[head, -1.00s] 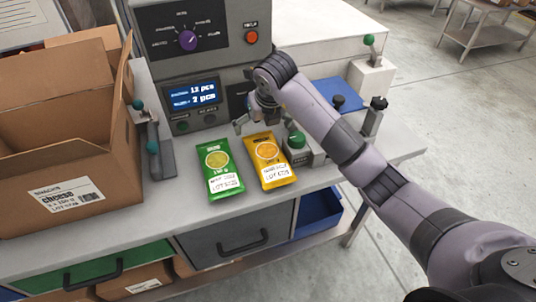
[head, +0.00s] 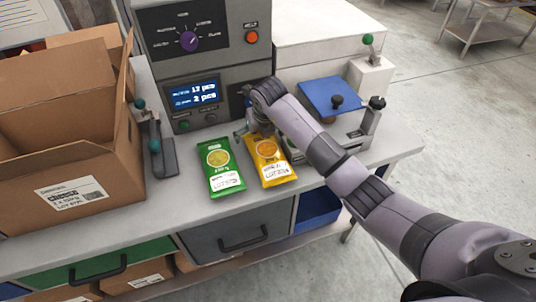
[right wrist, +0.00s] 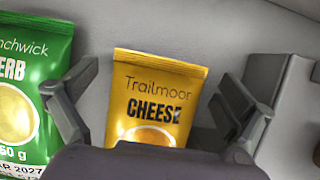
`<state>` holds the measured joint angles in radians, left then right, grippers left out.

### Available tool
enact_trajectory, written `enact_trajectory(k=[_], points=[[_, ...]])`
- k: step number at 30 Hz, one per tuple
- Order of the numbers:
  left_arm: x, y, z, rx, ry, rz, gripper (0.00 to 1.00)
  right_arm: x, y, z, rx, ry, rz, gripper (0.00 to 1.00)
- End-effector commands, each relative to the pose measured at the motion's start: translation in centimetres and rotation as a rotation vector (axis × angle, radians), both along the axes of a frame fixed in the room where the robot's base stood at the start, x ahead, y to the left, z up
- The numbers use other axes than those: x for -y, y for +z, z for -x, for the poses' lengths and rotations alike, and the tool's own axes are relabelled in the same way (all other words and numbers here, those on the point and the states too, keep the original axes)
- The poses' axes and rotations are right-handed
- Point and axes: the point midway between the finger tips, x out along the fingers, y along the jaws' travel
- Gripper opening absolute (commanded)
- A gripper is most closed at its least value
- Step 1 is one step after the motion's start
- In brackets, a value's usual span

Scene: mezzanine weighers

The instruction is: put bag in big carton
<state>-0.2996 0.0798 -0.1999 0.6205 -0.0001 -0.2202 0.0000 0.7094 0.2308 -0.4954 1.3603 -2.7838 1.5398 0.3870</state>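A yellow cheese bag (head: 271,162) lies on the counter; its "Trailmoor CHEESE" print shows in the right wrist view (right wrist: 155,100). A green herb bag (head: 220,168) lies just left of it and shows partly in the right wrist view (right wrist: 30,85). My right gripper (head: 257,130) is at the far end of the yellow bag. In the right wrist view its open fingers (right wrist: 160,105) stand on either side of the yellow bag, with gaps. The big open carton (head: 75,130), labelled on its front, stands at the left of the counter. My left gripper is not in view.
A grey machine (head: 205,60) with a dial and display stands behind the bags. A lever device (head: 155,145) stands between carton and bags. A blue plate (head: 325,95) and a clamp (head: 370,115) are at the right.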

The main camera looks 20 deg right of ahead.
Motion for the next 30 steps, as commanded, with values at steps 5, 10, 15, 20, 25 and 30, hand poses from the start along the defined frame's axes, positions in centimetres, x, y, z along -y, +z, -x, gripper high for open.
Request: enact_trajectory(k=[5, 10, 15, 20, 25, 30], points=[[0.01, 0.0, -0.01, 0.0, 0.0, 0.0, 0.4, 0.01, 0.04, 0.0, 0.0, 0.0, 0.0, 0.85], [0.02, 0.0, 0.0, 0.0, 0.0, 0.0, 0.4, 0.02, 0.07, -0.01, 0.0, 0.0, 0.0, 0.73], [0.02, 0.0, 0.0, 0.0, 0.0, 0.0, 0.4, 0.02, 0.07, -0.01, 0.0, 0.0, 0.0, 0.62], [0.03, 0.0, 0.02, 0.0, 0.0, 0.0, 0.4, 0.02, 0.08, -0.01, 0.001, 0.0, 0.0, 0.51], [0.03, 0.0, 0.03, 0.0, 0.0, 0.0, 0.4, 0.02, 0.13, -0.03, 0.001, 0.0, 0.0, 0.42], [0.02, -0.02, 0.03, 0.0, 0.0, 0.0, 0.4, 0.02, 0.26, -0.05, 0.002, 0.0, 0.0, 0.42]])
